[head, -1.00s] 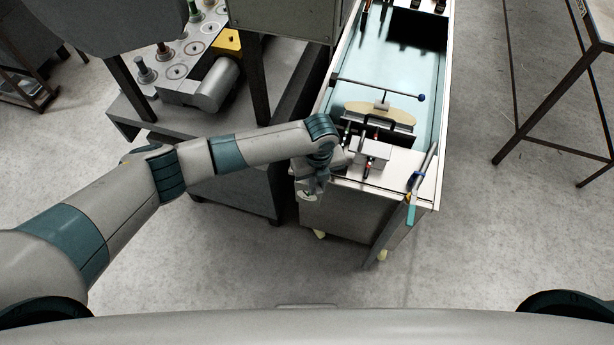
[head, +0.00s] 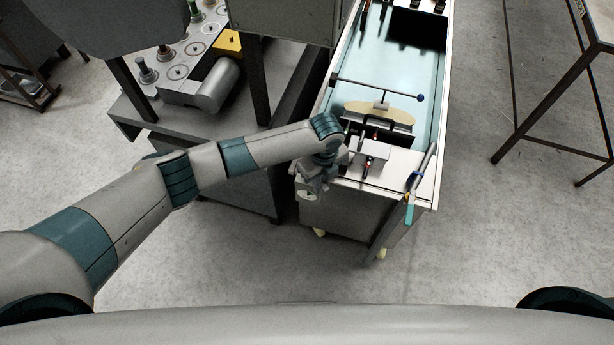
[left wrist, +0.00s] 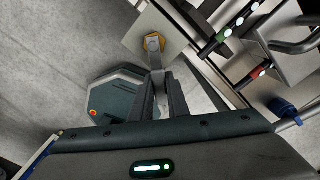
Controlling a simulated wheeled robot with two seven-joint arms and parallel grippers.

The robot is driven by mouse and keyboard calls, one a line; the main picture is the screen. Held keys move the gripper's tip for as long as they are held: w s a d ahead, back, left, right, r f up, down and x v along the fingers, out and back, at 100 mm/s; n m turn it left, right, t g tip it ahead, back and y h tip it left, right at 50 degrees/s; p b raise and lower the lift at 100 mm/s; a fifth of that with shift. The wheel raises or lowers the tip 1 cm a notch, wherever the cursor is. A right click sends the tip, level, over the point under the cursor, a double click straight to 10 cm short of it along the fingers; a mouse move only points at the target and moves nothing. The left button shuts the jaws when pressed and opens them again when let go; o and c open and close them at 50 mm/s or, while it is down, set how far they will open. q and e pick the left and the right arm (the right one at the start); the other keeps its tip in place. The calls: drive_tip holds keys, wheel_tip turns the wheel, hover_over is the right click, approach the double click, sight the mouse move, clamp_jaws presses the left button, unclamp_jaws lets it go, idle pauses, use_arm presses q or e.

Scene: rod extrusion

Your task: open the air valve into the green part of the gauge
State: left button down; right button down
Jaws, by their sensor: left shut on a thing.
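My left gripper (head: 317,178) is at the near left corner of the long cart, low beside its front face. In the left wrist view its two dark fingers (left wrist: 163,88) are shut on a thin grey valve lever (left wrist: 156,62). The lever runs from a yellow brass hex fitting (left wrist: 153,43) on a pale plate. A small round pale disc (head: 307,195), perhaps the gauge, shows just below the gripper in the head view. Its green part and any needle are too small to make out. My right gripper is not in view.
The cart (head: 335,210) holds a pale blue trough (head: 415,75) with a cross rod (head: 372,88). A small grey box (head: 371,152) with red-tipped fittings sits close right of my wrist. A dark bench (head: 160,120) stands left.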

use_arm(q)
drive_tip(key=shift+w+d+n+p, duration=0.25)
drive_tip(key=shift+d+n+p, duration=0.1)
drive_tip(key=shift+n, duration=0.55)
drive_tip(key=shift+w, duration=0.1)
drive_tip(key=c, duration=1.6)
unclamp_jaws()
drive_tip(key=shift+d+n, duration=0.1)
drive_tip(key=shift+n, duration=0.3)
